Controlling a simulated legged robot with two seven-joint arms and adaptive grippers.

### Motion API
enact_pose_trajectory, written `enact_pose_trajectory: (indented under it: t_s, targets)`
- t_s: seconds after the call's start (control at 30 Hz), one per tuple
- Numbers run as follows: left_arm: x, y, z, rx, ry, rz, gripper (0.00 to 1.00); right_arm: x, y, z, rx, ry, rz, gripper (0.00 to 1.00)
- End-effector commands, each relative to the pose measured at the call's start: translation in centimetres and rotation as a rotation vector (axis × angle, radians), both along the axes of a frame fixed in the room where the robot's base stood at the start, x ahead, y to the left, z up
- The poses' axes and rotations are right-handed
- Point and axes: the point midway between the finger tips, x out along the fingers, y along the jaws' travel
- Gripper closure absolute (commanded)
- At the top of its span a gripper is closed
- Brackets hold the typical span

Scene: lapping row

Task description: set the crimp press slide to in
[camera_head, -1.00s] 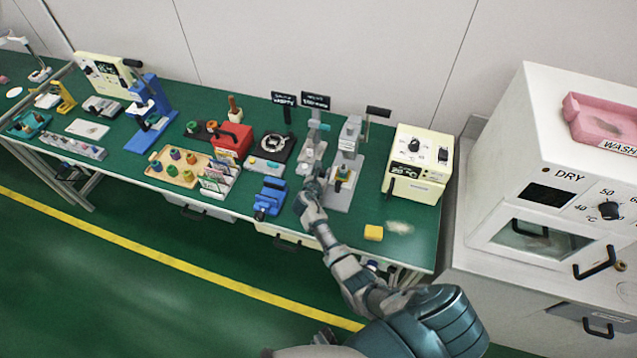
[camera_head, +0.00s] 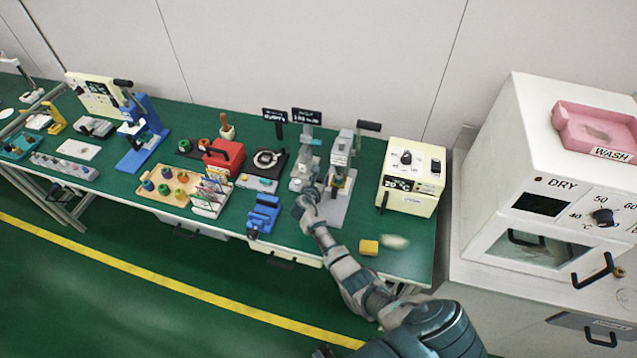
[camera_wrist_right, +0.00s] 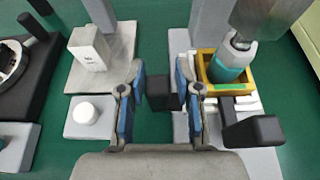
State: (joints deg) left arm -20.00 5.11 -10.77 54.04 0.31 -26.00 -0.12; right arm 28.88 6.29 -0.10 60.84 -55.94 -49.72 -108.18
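Two small grey presses stand side by side at the right part of the green bench. The right press (camera_head: 343,150) has a black-tipped lever and a yellow holder, seen in the right wrist view (camera_wrist_right: 207,62), under its ram. I take this one for the crimp press, but its sign is too small to read. My right gripper (camera_head: 306,197) is low at its left front. In the wrist view my right gripper (camera_wrist_right: 159,82) has its two blue fingers apart, with a black knob (camera_wrist_right: 159,94) between them. I see no clear grip on it. My left gripper is not in view.
The left press (camera_head: 302,172) stands close beside my right gripper. A second black knob (camera_wrist_right: 255,131) sticks out at the right press's front. A blue vise (camera_head: 263,214), a yellow sponge (camera_head: 368,247) and a cream control box (camera_head: 412,175) are nearby.

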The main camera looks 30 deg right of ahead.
Motion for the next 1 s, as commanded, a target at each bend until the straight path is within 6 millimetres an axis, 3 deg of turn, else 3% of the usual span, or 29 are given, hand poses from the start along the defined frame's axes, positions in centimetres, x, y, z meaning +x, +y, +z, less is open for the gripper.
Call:
enact_pose_trajectory:
  t_s: [0.6, 1.0]
  targets:
    - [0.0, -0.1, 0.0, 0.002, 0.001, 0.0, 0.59, -6.3, 6.9, 3.6, 0.01, 0.001, 0.003, 0.67]
    - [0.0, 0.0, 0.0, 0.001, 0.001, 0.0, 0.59, -6.9, 7.6, 4.1, 0.007, 0.002, 0.002, 0.67]
